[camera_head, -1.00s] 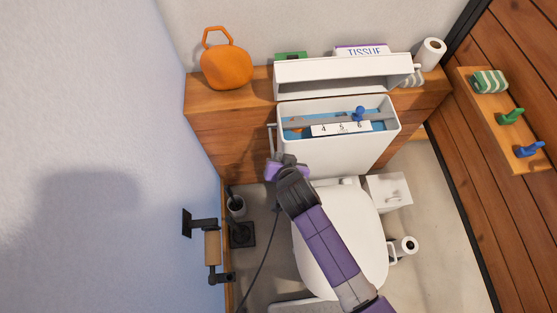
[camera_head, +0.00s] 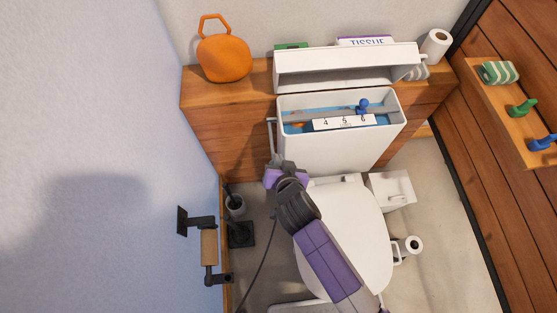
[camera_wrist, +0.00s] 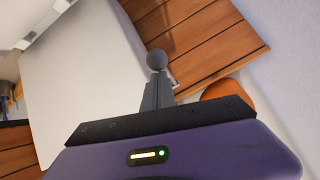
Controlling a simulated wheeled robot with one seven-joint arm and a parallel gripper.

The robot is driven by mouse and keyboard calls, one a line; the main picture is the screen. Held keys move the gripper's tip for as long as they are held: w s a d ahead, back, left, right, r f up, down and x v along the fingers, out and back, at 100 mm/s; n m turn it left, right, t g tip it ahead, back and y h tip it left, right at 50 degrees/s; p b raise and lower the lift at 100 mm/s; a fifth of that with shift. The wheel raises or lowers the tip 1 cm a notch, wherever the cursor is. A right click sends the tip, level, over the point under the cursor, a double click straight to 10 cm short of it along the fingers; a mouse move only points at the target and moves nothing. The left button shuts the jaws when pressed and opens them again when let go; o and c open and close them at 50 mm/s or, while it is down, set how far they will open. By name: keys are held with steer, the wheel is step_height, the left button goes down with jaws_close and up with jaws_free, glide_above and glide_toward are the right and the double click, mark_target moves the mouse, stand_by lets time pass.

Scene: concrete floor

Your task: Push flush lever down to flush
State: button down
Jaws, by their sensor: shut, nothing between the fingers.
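The toilet tank (camera_head: 345,150) stands with its top open, and its white wall (camera_wrist: 75,75) fills the left of the wrist view. The grey flush lever (camera_head: 271,136) runs down along the tank's left side. My gripper (camera_head: 277,164) is shut and empty at the lever's lower end, left of the tank. In the wrist view my closed fingers (camera_wrist: 157,88) point at a round grey knob (camera_wrist: 156,59) just beyond their tips. It looks like the lever's end. I cannot tell whether they touch.
A wooden ledge (camera_head: 228,120) behind the tank holds an orange bag (camera_head: 223,58) and the tank lid (camera_head: 345,66). A black wall holder with a roll (camera_head: 208,247) is at the left. The toilet seat lid (camera_head: 365,225) is below the tank.

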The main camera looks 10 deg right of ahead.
step_height(320, 180, down, 6)
steer(key=t+b, duration=0.2)
steer(key=b, duration=1.2)
steer(key=shift+t, duration=0.4)
steer(key=shift+s+f, duration=0.1)
steer(key=shift+f, duration=0.1)
steer(key=shift+r, duration=0.1)
step_height(320, 180, up, 5)
steer(key=d+p, duration=0.1)
steer(key=p, duration=0.3)
steer(key=v, duration=0.9)
steer(key=shift+s+f+b, duration=0.2)
steer(key=shift+f+b, duration=0.15)
steer(key=shift+b, duration=0.1)
steer(key=shift+d, duration=0.2)
